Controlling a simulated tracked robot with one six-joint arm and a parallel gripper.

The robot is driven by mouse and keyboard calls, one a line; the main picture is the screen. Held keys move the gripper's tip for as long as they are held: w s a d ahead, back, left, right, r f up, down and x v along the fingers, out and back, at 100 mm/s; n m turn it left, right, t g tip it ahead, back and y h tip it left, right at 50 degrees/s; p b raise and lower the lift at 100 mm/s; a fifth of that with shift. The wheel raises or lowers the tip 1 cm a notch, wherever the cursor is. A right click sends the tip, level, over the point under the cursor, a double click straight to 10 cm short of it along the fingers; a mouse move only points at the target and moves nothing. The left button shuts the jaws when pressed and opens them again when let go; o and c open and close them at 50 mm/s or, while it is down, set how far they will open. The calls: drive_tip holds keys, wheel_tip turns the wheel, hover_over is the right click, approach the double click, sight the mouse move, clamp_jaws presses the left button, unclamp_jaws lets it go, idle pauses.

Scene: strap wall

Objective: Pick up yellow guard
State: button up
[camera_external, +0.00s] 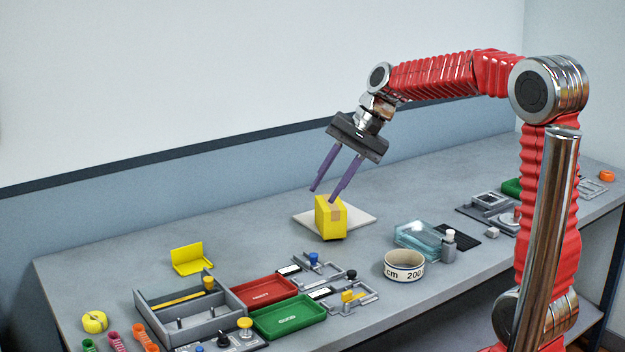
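A yellow L-shaped piece (191,259), which looks like the yellow guard, sits on the bench left of centre with one wall upright. A yellow box (329,218) with a tan patch stands farther right, at the front of a pale square board (358,219). My gripper (324,194) points down over the board. Its two purple fingers are apart with nothing between them. The right fingertip overlaps the top of the yellow box in the picture; I cannot tell if it touches. The gripper is well right of the L-shaped piece.
A grey divided tray (237,310), a red tray (264,290) and a green tray (289,317) lie near the front. A tape ring (404,265), a clear blue case (419,238) and a small bottle (448,246) stand to the right. The back-left bench is clear.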

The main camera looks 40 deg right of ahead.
drive_tip(key=w+a+f+m+y, duration=0.3)
drive_tip(key=w+f+m, duration=0.2)
drive_tip(key=w, duration=0.8)
drive_tip(key=w+a+f+m+y, duration=0.3)
drive_tip(key=w+f+m, duration=0.3)
drive_tip(key=w+f, duration=0.4)
drive_tip(key=w+y, duration=0.1)
drive_tip(key=w, duration=0.2)
drive_tip(key=shift+w+a+f+g, duration=0.3)
drive_tip(key=shift+w+a+f, duration=0.05)
drive_tip(key=shift+w, duration=0.05)
drive_tip(key=shift+a, duration=0.15)
approach(200, 259)
drive_tip(key=a+r, duration=0.1)
drive_tip(key=a, duration=0.1)
drive_tip(key=a+r, duration=0.1)
drive_tip(key=a, duration=0.1)
drive_tip(key=shift+w+a+r, duration=0.1)
drive_tip(key=shift+w+r, duration=0.1)
drive_tip(key=shift+r, duration=0.1)
drive_tip(key=shift+w+r+x, duration=0.15)
drive_tip(key=shift+x, duration=1.1)
drive_tip(key=shift+w+r+x, duration=0.1)
drive_tip(key=shift+r+x, duration=0.05)
drive_tip(key=shift+x, duration=1.1)
drive_tip(key=shift+a, duration=0.1)
